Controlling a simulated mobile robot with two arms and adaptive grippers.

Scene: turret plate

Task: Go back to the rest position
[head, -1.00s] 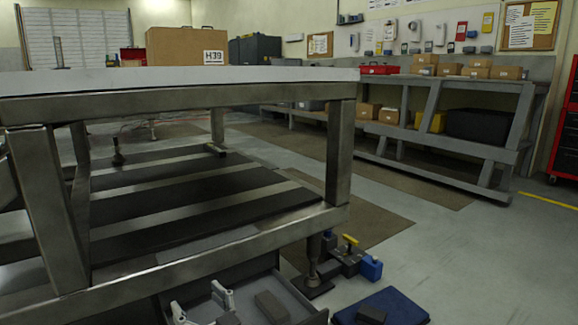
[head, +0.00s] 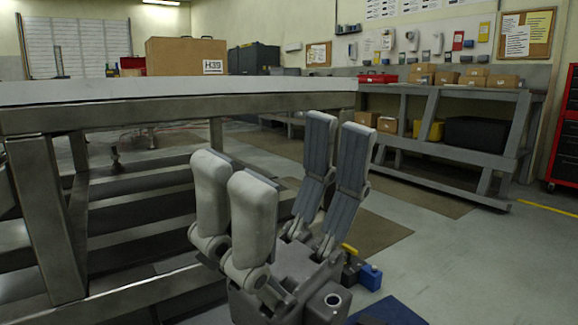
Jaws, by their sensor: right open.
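My right gripper (head: 280,185) stands large in the front middle of the head view, with its fingers pointing up. Its two pairs of grey finger pads are spread apart, and nothing is between them. It is in front of the metal workbench (head: 180,106) and hides part of its right leg and lower shelf. My left gripper is out of view.
A cardboard box (head: 187,56) with a label stands on the workbench's light top. A blue and grey vise-like object (head: 370,277) and a dark blue mat (head: 388,308) lie on the floor at lower right. A second bench (head: 455,148) stands behind. The right floor is clear.

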